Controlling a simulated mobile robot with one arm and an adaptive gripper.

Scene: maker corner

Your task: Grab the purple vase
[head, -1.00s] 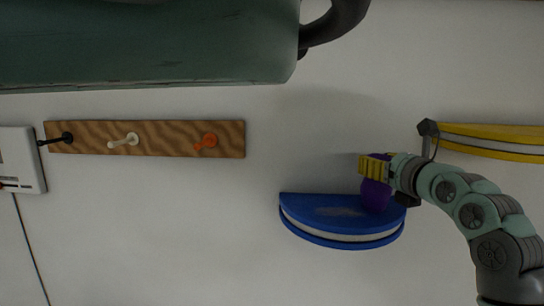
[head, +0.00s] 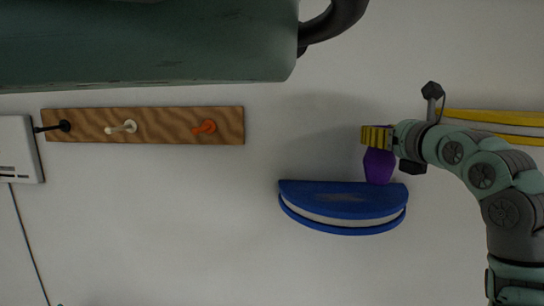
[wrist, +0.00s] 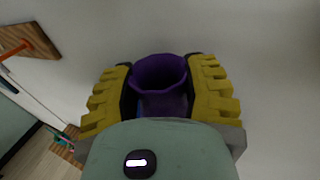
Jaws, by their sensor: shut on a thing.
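The purple vase (head: 379,167) is at the right end of the blue half-round wall shelf (head: 340,201) in the head view. Its base is at or just above the shelf's top; I cannot tell if they touch. My gripper (head: 377,138) is shut on the vase's upper part, its yellow fingers coming from the right. In the wrist view the vase (wrist: 160,75) stands between the two yellow fingers (wrist: 160,95), its open rim facing the camera. The vase's lower part is hidden there.
A yellow shelf (head: 500,123) is on the wall behind my arm. A wooden peg rail (head: 80,122) with black, white and orange pegs hangs at left, beside a white panel (head: 18,148). The wall below the blue shelf is clear.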

